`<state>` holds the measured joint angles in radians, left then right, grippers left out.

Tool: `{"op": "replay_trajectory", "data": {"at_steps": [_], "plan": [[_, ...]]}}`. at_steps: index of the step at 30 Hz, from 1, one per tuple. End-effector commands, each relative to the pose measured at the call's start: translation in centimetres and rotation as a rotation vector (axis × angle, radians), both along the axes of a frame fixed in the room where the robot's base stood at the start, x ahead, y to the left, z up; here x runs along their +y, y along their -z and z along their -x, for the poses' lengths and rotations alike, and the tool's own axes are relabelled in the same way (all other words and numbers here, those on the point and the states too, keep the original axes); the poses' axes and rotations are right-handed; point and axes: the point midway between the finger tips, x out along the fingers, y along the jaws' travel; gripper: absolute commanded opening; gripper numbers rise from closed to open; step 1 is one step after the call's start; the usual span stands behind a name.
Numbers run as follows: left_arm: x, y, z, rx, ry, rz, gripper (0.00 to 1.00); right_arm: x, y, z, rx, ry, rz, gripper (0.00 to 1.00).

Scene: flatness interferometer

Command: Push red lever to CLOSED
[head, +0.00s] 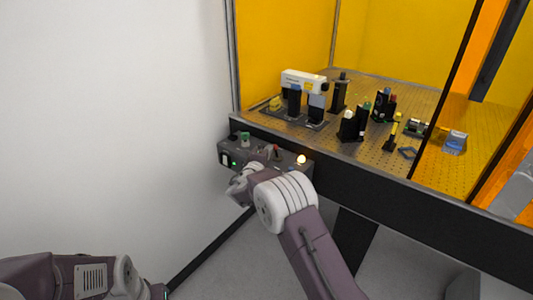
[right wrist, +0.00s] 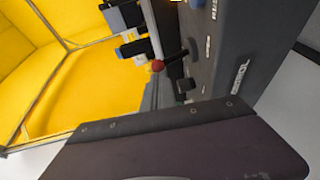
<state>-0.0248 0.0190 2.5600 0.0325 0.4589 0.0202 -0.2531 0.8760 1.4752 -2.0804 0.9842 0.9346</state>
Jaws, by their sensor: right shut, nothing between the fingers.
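The red lever (head: 277,149) stands up from the dark control box (head: 291,159) on the front of the bench. In the right wrist view its round red knob (right wrist: 158,66) sits on a dark stem, beside the panel with small white labels. My right gripper (head: 238,187) is at the front left of the box, below the lever; its fingers are small and partly hidden by my wrist. It is shut and empty, and appears apart from the lever. The lever's label is too small to read. My left arm is at the lower left, with its gripper out of view.
A green knob (head: 245,139) and a lit lamp (head: 301,160) are on the box at either side of the lever. Behind is a perforated optical table (head: 375,155) with several mounts, inside yellow panels. A white wall (head: 110,120) is at the left.

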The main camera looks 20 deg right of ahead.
Motion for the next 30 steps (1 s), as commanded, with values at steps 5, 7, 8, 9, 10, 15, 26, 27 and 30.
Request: {"op": "replay_trajectory", "data": {"at_steps": [5, 7, 8, 9, 10, 15, 26, 27, 30], "plan": [[0.0, -2.9, 0.0, 0.0, 0.0, 0.0, 0.36, -1.0, -2.0, -0.7, 0.099, 0.002, -0.133, 0.0], [0.0, -4.4, 0.0, 0.0, 0.0, 0.0, 0.36, -1.4, -2.5, -1.1, 0.14, 0.001, -0.186, 0.0], [0.0, -5.2, 0.0, 0.0, 0.0, 0.0, 0.36, -1.6, -2.7, -1.2, 0.158, 0.002, -0.208, 0.0], [0.0, -6.2, 0.0, 0.0, 0.0, 0.0, 0.36, -1.9, -3.0, -1.4, 0.182, 0.002, -0.238, 0.0], [0.0, -7.1, 0.0, 0.0, 0.0, 0.0, 0.36, -2.0, -3.2, -1.5, 0.2, 0.002, -0.26, 0.0], [0.0, -11.5, 0.0, 0.0, 0.0, 0.0, 0.36, -3.0, -3.6, -2.3, 0.294, 0.001, -0.381, 0.0], [0.0, -11.6, 0.0, 0.0, 0.0, 0.0, 0.36, -3.3, -2.3, -2.6, 0.336, 0.0, -0.428, 0.0], [0.0, -11.6, 0.0, 0.0, 0.0, 0.0, 0.36, -3.3, -2.4, -2.6, 0.336, 0.0, -0.428, 0.0], [0.0, -11.9, 0.0, 0.0, 0.0, 0.0, 0.36, -3.3, -2.9, -2.6, 0.335, 0.0, -0.427, 0.0]]}}
